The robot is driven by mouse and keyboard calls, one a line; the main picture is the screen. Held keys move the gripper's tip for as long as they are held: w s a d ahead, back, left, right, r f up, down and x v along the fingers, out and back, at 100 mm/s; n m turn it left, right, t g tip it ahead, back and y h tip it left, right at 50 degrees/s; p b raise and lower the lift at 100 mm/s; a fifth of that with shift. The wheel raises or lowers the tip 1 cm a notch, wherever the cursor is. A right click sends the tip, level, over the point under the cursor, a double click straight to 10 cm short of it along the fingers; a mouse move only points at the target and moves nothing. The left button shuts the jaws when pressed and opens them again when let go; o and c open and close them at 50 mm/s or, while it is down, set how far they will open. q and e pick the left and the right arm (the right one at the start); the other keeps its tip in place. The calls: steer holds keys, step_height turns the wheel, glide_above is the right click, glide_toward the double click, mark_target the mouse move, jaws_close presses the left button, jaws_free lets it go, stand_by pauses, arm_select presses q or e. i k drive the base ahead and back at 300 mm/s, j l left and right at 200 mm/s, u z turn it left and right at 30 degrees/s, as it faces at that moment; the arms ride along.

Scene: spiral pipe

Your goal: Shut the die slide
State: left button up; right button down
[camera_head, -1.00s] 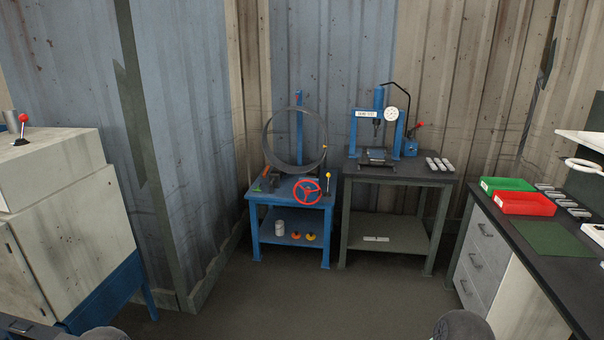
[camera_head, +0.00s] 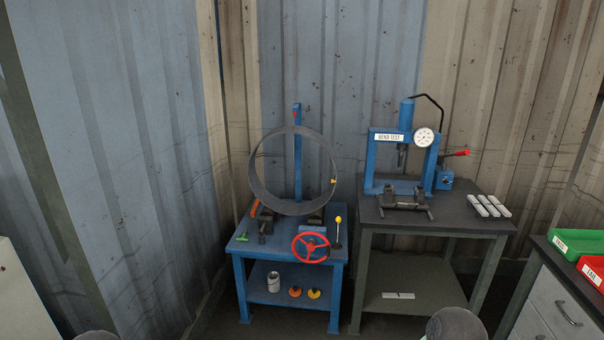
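No part is clearly recognisable as the die slide, so I cannot tell its position. The blue bench (camera_head: 262,246) in the centre carries a large grey metal ring (camera_head: 253,180) standing upright against a blue post (camera_head: 298,150). A red handwheel (camera_head: 311,236) is on its front, with a yellow-knobbed lever (camera_head: 338,232) to the right. Dark blocks (camera_head: 265,226) and a green-handled piece (camera_head: 243,237) lie on its top. To the right stands a blue press marked BEND TEST (camera_head: 376,162) with a dial gauge (camera_head: 424,138). Neither gripper is in view.
The press stands on a dark table (camera_head: 450,215) with several pale bars (camera_head: 489,206). A can (camera_head: 273,282) and orange and yellow pieces sit on the bench's lower shelf. Green (camera_head: 580,243) and red (camera_head: 592,271) bins are at right. Corrugated walls close the back.

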mark_target(418, 201)
steer(key=i+z, duration=0.15)
steer(key=i, duration=0.4)
steer(key=i+j+z, duration=0.15)
steer(key=i, duration=0.45)
steer(key=i+j+z, duration=0.1)
steer(key=i, duration=0.45)
steer(key=j, duration=0.1)
